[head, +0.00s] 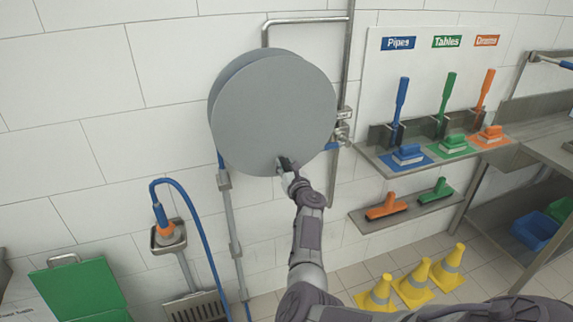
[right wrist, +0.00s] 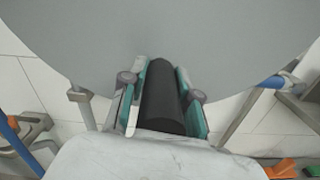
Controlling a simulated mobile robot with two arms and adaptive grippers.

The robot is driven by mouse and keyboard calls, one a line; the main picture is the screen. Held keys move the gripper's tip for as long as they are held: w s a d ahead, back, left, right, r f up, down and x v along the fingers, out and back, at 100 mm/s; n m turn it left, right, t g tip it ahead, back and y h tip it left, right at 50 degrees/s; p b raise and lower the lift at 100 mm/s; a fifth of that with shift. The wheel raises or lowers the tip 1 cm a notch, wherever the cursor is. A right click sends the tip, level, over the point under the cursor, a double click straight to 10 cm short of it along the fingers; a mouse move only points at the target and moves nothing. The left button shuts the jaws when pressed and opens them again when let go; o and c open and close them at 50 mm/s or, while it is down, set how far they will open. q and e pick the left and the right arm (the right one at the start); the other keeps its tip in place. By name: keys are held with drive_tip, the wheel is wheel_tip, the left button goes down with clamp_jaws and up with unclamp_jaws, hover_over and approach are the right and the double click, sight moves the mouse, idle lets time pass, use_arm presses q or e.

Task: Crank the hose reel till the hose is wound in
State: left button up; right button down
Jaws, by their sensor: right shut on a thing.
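The hose reel (head: 275,110) is a large grey disc mounted on the tiled wall in the head view. Its face fills the top of the right wrist view (right wrist: 170,30). A black crank handle (right wrist: 162,98) stands out near the reel's lower edge. My right gripper (head: 286,166) is shut on this handle, with a teal-lined finger on each side of it in the right wrist view (right wrist: 163,95). A blue hose (head: 205,240) hangs from the reel's left side and loops up to an orange and blue nozzle (head: 162,222) on a wall holder. My left gripper is not in view.
A steel pipe (head: 348,60) runs up the wall right of the reel. Shelves at right hold coloured brushes (head: 408,153) and squeegees (head: 387,207). Several yellow cones (head: 414,286) stand on the floor. A green lid (head: 80,290) is at lower left.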

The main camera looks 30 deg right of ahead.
sight(279, 131)
drive_tip(key=shift+a, duration=0.1)
drive_tip(key=c, duration=0.8)
unclamp_jaws()
drive_tip(key=shift+w, duration=0.15)
drive_tip(key=shift+c, duration=0.2)
drive_tip(key=shift+r, duration=0.1)
wheel_tip(279, 131, up, 10)
drive_tip(key=shift+f, duration=0.1)
